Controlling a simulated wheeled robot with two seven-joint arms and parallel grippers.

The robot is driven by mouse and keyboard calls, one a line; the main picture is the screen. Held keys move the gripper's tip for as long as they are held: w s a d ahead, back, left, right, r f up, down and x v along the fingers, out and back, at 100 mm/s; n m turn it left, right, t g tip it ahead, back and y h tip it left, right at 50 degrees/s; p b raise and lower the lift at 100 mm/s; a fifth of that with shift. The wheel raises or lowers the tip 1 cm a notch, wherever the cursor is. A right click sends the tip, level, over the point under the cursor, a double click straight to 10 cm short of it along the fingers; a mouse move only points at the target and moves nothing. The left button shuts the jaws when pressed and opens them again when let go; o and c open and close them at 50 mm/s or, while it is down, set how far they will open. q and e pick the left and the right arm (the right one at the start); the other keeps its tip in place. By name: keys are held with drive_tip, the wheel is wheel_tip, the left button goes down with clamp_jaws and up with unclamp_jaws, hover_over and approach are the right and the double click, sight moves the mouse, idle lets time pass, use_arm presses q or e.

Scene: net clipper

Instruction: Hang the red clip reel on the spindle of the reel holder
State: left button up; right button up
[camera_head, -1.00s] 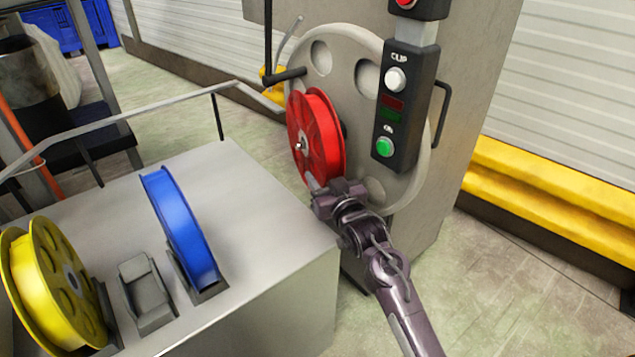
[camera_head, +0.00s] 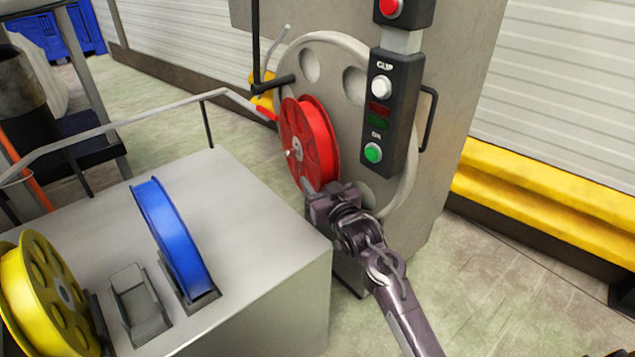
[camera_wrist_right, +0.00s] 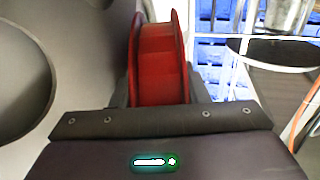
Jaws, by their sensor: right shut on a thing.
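The red clip reel (camera_head: 310,145) stands upright in front of the large grey disc of the reel holder (camera_head: 342,70). A light metal tip, seemingly the spindle end (camera_head: 289,154), shows at the reel's hub, so the reel appears to be around the spindle. How far on it sits I cannot tell. My right gripper (camera_head: 318,193) is shut on the lower rim of the reel. In the right wrist view the red reel (camera_wrist_right: 162,60) stands between the fingers, with the grey disc close on the left. My left gripper is not in view.
A blue reel (camera_head: 172,240) and a yellow reel (camera_head: 48,290) stand in holders on the grey cabinet (camera_head: 240,215), beside an empty holder (camera_head: 138,300). A control box (camera_head: 388,115) hangs right of the reel. A rail (camera_head: 120,120) runs behind the cabinet; a yellow barrier (camera_head: 540,205) is at right.

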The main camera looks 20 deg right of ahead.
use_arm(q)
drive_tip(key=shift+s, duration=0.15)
use_arm(e)
drive_tip(key=shift+d+r, duration=0.2)
drive_tip(key=shift+d, duration=0.05)
drive_tip(key=o, duration=1.3)
drive_tip(key=shift+w+f, duration=0.1)
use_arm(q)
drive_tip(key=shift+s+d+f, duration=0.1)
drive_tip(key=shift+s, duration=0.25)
use_arm(e)
drive_tip(key=shift+o, duration=0.2)
